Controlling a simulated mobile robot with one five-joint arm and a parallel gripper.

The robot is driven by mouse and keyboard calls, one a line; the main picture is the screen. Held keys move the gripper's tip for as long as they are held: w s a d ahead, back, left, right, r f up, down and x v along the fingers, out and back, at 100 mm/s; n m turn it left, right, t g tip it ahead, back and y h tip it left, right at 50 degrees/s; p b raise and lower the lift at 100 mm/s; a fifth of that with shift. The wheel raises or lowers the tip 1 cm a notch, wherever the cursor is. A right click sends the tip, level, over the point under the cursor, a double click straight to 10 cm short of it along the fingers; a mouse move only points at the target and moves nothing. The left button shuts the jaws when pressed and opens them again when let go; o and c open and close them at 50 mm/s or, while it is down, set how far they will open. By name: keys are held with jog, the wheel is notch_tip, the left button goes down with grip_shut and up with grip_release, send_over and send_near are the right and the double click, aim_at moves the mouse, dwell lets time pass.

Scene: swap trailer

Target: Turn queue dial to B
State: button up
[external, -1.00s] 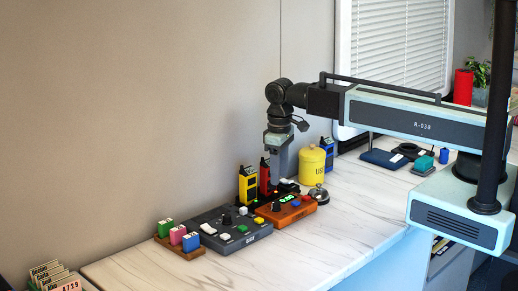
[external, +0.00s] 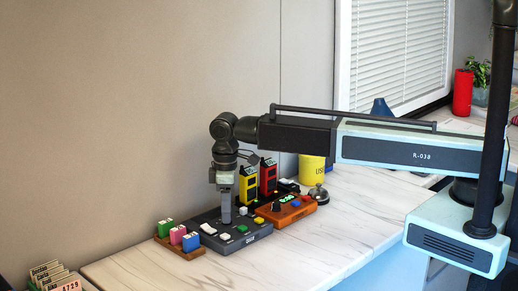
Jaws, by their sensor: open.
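A grey control box (external: 246,240) lies on the counter with white, green, yellow and other small buttons. My gripper (external: 226,219) points straight down at the middle of this box, its fingertips at or just above the top. The black knob there is hidden behind the fingers, and I cannot tell whether they touch it. The jaws are open. An orange control box (external: 288,217) beside it has a black knob (external: 275,207) and a lit green display. No dial letters are readable, and I cannot tell which knob is the queue dial.
A wooden rack of coloured blocks (external: 180,248) stands left of the grey box. Yellow (external: 247,190) and red (external: 268,176) handsets stand behind. A bell (external: 319,194) and a yellow canister (external: 312,169) are to the right. The front of the counter (external: 340,235) is clear.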

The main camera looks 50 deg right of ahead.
jog(key=shift+f, duration=0.6)
jog(key=shift+r, duration=0.15)
jog(key=shift+c, duration=0.4)
grip_shut()
jog(key=shift+m, duration=0.4)
jog(key=m, duration=0.3)
jog(key=shift+m, duration=0.3)
jog(key=m, duration=0.4)
jog(key=shift+m, duration=0.3)
